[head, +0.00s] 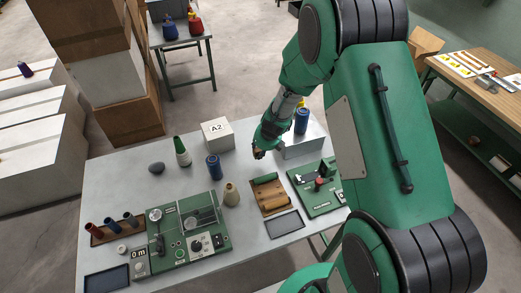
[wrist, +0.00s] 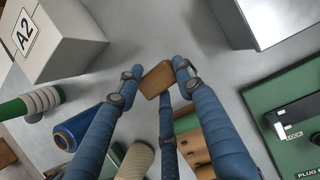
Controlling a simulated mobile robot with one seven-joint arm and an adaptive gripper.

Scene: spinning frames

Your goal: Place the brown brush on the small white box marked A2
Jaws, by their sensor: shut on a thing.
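My gripper (head: 259,151) is over the table, to the right of the white box and a little nearer the front. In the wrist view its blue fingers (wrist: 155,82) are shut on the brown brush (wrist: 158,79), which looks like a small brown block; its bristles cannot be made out. The small white box marked A2 (head: 217,137) stands upright at the back middle of the table. It also shows at the upper left of the wrist view (wrist: 68,50), apart from the brush. In the head view the brush is too small to make out clearly.
A wooden tray with rollers (head: 258,188) and a green panel (head: 313,200) lie at the right. A grey-white box (head: 300,146) stands behind them.

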